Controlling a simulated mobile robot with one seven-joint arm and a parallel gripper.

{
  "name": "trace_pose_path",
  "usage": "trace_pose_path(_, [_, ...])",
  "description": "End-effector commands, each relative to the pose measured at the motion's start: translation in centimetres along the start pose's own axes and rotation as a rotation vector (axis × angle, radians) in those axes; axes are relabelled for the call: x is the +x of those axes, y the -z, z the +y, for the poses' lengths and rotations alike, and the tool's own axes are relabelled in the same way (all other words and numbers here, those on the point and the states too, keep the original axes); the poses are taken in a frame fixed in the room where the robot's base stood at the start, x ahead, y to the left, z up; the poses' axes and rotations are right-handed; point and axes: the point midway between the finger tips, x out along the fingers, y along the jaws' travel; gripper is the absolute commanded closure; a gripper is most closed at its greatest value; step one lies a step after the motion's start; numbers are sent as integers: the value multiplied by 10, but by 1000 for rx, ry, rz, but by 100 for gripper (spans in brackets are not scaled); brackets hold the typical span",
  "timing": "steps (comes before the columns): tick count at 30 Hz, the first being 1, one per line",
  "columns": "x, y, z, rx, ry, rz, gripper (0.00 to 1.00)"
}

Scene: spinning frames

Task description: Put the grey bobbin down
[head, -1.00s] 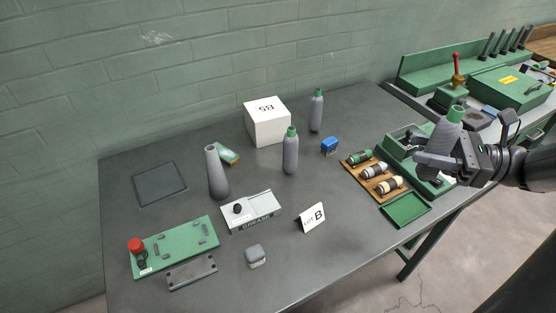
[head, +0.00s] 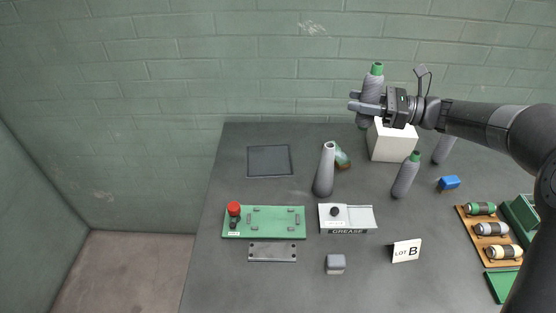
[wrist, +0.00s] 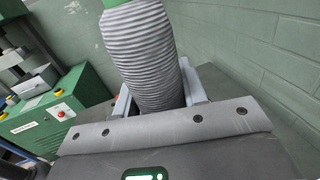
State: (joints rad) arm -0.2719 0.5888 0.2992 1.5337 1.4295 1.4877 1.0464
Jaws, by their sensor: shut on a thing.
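My gripper (head: 368,107) is shut on a grey bobbin (head: 371,89) with a green top. It holds the bobbin roughly upright, well above the table, in front of the back wall and near the white box. In the wrist view the ribbed grey bobbin (wrist: 140,50) stands between the fingers, its top cut off by the frame. Two more grey bobbins with green tops stand on the table, one in the middle (head: 405,178) and one farther back (head: 443,149), partly behind my arm. A plain grey cone (head: 324,172) stands to their left.
A dark square mat (head: 269,160) lies bare at the back left of the table (head: 225,262). A white box (head: 391,142) stands below my arm. A green fixture with a red knob (head: 263,222), a grease box (head: 347,219), a Lot B card (head: 406,251) and a grey block (head: 335,264) stand in front.

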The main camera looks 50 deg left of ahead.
Motion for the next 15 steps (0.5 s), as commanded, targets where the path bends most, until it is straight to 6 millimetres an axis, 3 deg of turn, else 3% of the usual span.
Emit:
trace_pose_path(1, [31,-1,-4,-2,-28,-2,86])
trace_pose_path(6, [113,-5,-9,-1,-86,-2,86])
trace_pose_path(9, [148,-7,-8,-2,-108,-1,86])
trace_pose_path(15, [196,-10,-3,-2,-137,0,86])
